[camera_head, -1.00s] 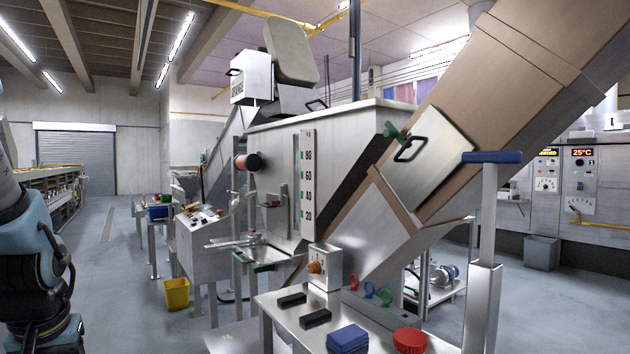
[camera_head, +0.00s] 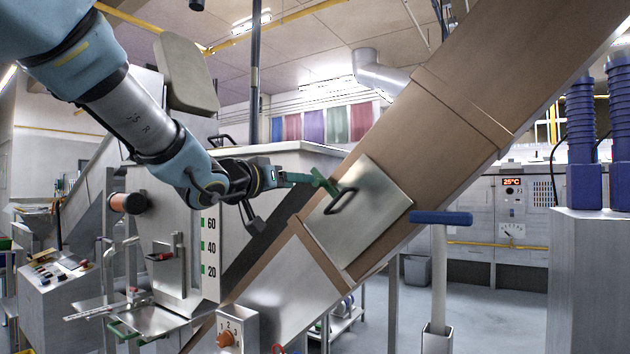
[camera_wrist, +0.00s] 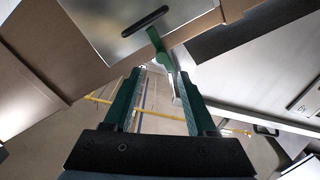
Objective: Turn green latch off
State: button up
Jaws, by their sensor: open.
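The green latch (camera_head: 325,183) sits at the upper left edge of a metal hatch plate (camera_head: 372,222) on the sloping brown chute. It also shows in the wrist view (camera_wrist: 161,50), at the plate's edge. My gripper (camera_head: 304,180) is to the left of the latch, pointing at it, with its fingertips very close. In the wrist view my gripper (camera_wrist: 160,74) has its green fingers apart, with the latch's lower end appearing between them, nearer the right finger. Whether either finger touches the latch cannot be told. A black handle (camera_head: 341,201) is on the plate beside the latch.
The brown chute (camera_head: 440,140) slopes up to the right. A blue-topped post (camera_head: 441,217) stands in front of it. The metal tank with a level scale (camera_head: 210,245) lies below my arm. A selector box with an orange knob (camera_head: 226,338) is low in front.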

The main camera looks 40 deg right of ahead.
aim_at(319, 183)
jog(key=p+x, duration=0.2)
jog(key=x, duration=0.6)
jog(key=shift+w+d, duration=0.15)
jog(key=shift+d, duration=0.05)
jog(key=shift+c, duration=0.4)
grip_shut()
